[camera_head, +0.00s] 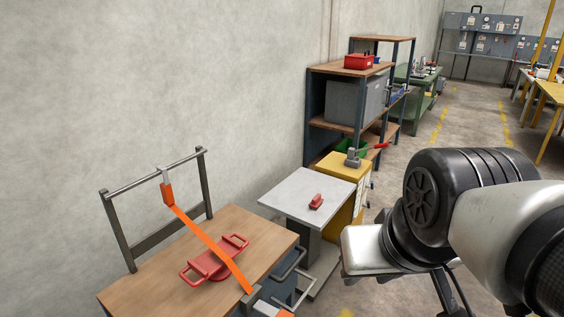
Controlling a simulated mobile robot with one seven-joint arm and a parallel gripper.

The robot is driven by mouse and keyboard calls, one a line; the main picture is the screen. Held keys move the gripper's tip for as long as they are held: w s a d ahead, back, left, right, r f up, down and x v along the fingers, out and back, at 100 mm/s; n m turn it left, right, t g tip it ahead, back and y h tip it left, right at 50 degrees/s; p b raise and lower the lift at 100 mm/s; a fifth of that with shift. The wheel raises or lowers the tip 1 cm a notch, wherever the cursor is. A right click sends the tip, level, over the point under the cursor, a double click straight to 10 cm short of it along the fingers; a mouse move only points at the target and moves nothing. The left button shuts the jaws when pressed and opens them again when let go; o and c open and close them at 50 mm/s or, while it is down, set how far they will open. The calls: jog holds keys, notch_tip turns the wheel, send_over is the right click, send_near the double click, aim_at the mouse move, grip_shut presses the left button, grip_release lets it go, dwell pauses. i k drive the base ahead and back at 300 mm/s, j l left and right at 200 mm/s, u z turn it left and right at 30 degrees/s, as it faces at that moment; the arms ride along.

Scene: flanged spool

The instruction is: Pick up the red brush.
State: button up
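A small red object that looks like the red brush (316,201) lies on the grey top of a small table (291,188), near its middle right. It is too small to make out bristles. Nothing touches it from above. My arm fills the right side of the head view, with a black joint and pale links, to the right of the grey table and apart from it. My gripper's fingers do not show in this view.
A wooden workbench (151,281) at front left carries a red two-handled piece (206,267) under an orange strap (212,243). A yellow cabinet (346,172) stands behind the grey table, with a grey-headed tool (352,158) on it. Shelves (341,66) stand farther back. Floor is open at right.

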aim_at(316, 202)
jog(key=u, duration=1.6)
jog(key=l+u, duration=0.1)
jog(key=l, duration=0.5)
jog(key=i+l+u, duration=0.1)
jog(key=l, duration=0.45)
jog(key=i+l, duration=0.1)
jog(key=l, duration=1.6)
jog(key=i+l, duration=0.15)
jog(key=l, duration=0.7)
jog(key=i+l, duration=0.1)
jog(key=l, duration=1.6)
jog(key=i, duration=0.05)
